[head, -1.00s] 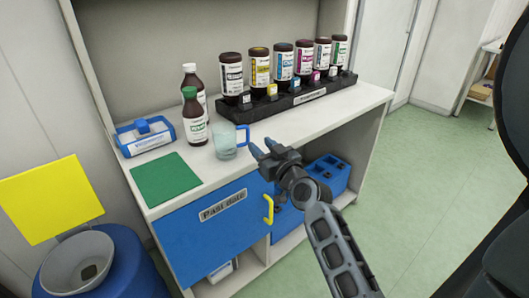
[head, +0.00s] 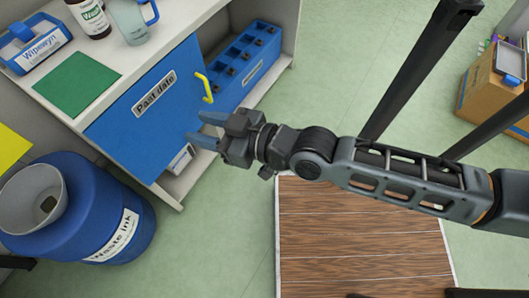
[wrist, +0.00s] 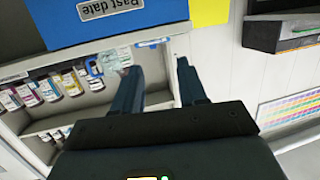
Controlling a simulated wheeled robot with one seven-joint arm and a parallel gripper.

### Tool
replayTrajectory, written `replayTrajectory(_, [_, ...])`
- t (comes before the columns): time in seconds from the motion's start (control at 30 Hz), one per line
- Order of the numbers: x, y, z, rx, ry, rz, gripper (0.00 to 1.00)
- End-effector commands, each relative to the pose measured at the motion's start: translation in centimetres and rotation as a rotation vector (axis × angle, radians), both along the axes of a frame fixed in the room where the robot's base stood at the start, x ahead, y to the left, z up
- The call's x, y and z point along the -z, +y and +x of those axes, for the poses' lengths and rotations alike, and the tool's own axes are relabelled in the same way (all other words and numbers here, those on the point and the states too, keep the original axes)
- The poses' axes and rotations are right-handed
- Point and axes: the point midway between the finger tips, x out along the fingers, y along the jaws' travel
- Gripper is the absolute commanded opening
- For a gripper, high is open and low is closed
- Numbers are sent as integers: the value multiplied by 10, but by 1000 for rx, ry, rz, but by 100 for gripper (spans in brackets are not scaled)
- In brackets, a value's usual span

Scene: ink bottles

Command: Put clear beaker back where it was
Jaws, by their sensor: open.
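The clear beaker (head: 133,22) with a blue handle stands upright on the white counter, right of a white-labelled brown bottle (head: 90,18). Its top is cut off by the head view's upper edge. In the wrist view, the beaker (wrist: 116,58) shows upside down beyond my fingers. My gripper (head: 207,130) is open and empty. It hangs in front of the cabinet, near the blue "Past date" door (head: 150,100) and its yellow handle (head: 207,88), apart from the beaker.
A green mat (head: 78,82) lies bare on the counter, with a blue-and-white box (head: 38,42) behind it. A blue crate (head: 243,62) sits on the cabinet shelf. A blue waste ink drum (head: 75,225) with a funnel stands at lower left. A cardboard box (head: 490,85) is at right.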

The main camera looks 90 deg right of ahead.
Motion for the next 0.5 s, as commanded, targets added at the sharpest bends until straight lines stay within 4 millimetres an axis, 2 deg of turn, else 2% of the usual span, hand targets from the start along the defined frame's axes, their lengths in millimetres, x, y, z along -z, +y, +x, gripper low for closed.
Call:
replayTrajectory(0.03, [-3, 20, -18, -54, 21, 3, 42])
replayTrajectory(0.2, [-25, 64, -67, -203, 53, 7, 42])
replayTrajectory(0.33, [-42, 82, -93, -296, 69, 8, 42])
replayTrajectory(0.5, [-54, 92, -108, -357, 77, 11, 42])
